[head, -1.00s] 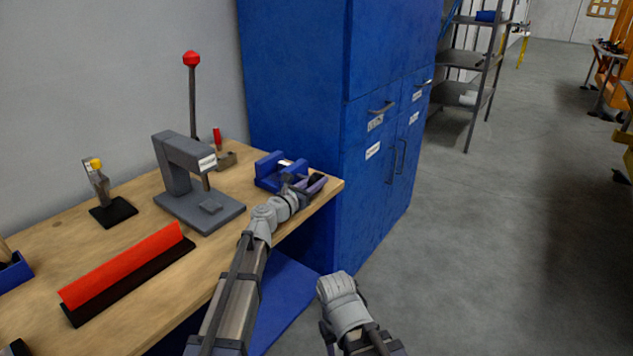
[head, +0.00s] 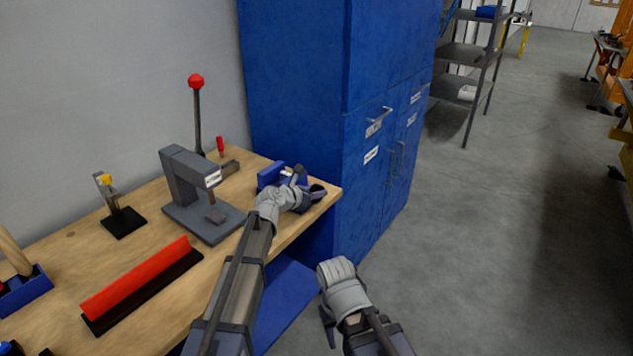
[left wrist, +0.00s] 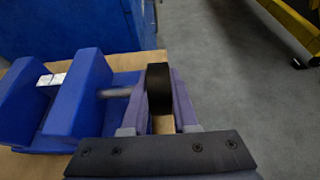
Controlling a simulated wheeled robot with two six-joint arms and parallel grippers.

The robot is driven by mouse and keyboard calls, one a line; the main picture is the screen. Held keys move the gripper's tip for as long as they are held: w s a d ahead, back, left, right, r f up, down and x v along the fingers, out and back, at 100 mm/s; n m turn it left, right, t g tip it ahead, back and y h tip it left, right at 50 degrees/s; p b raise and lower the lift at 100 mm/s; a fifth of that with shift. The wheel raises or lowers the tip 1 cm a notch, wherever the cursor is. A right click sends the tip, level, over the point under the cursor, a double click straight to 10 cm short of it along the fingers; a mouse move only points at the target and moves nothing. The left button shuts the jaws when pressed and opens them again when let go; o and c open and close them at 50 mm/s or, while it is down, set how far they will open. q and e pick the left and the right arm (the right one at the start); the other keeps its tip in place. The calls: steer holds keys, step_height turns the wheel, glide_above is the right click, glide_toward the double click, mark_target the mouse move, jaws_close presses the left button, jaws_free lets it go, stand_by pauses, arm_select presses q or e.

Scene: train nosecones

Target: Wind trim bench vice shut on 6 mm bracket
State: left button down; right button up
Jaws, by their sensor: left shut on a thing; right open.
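The blue bench vice (head: 268,177) stands at the far right corner of the wooden bench, partly hidden by my left arm. In the left wrist view its two blue jaws (left wrist: 82,92) stand apart, with a small pale piece (left wrist: 51,79) between them, probably the bracket; whether both jaws touch it I cannot tell. A metal screw (left wrist: 117,92) runs from the near jaw to a black round knob (left wrist: 159,88). My left gripper (head: 316,191) is shut on this knob, its purple fingers on either side. My right gripper (head: 328,318) is open, low in front of the bench, its fingertips mostly hidden.
On the bench (head: 70,257) stand a grey press (head: 190,190) with a red-knobbed lever, a red strip on a black base (head: 140,283), a small black-based fixture (head: 122,222) and a blue bin (head: 25,290). A blue cabinet (head: 300,80) rises behind the vice. Open floor lies right.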

arm_select(q)
steer(key=shift+w+g+y+p, duration=0.1)
steer(key=shift+g+y+p, duration=0.7)
steer(key=shift+p, duration=0.55)
arm_select(e)
steer(key=shift+r, duration=1.85)
arm_select(q)
steer(key=c, duration=0.7)
jaws_free()
steer(key=p+v, duration=0.4)
steer(key=v, duration=0.3)
steer(key=shift+s+a+r, duration=0.2)
steer(key=shift+s, duration=0.05)
arm_select(e)
step_height(320, 180, up, 4)
steer(key=shift+r, duration=0.25)
steer(key=shift+o, duration=0.4)
